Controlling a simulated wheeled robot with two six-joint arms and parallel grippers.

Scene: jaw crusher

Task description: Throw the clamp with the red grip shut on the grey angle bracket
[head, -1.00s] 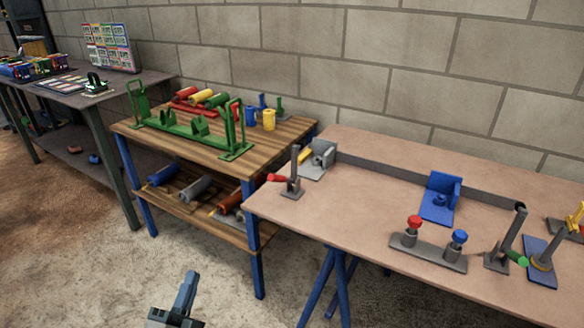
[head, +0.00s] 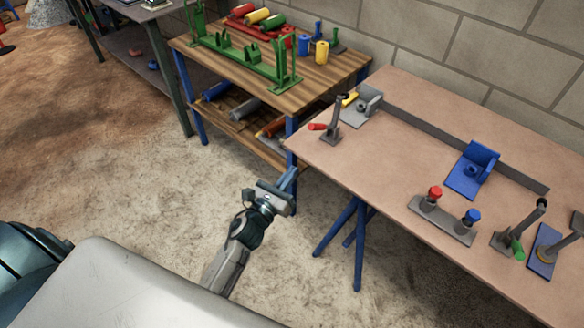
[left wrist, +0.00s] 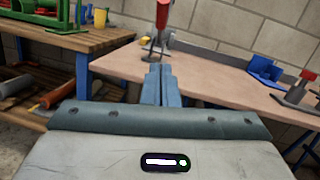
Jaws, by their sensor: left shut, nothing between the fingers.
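The clamp with the red grip (head: 333,122) stands at the near left corner of the tan table, its lever upright and the red grip sticking out to the left. It also shows in the left wrist view (left wrist: 161,32), beyond my fingertips. The grey angle bracket (head: 362,106) sits just behind the clamp, with a yellow piece at its top. My left gripper (head: 289,180) is shut and empty, in front of and below the table's left corner, apart from the clamp. In the left wrist view its two blue fingers (left wrist: 161,84) are together. My right gripper is not seen.
The tan table (head: 400,160) also bears a blue angle bracket (head: 473,168), a grey block with red and blue knobs (head: 442,220), a green-grip clamp (head: 517,235) and a grey rail. A wooden rack (head: 270,85) stands left of it. The floor between is clear.

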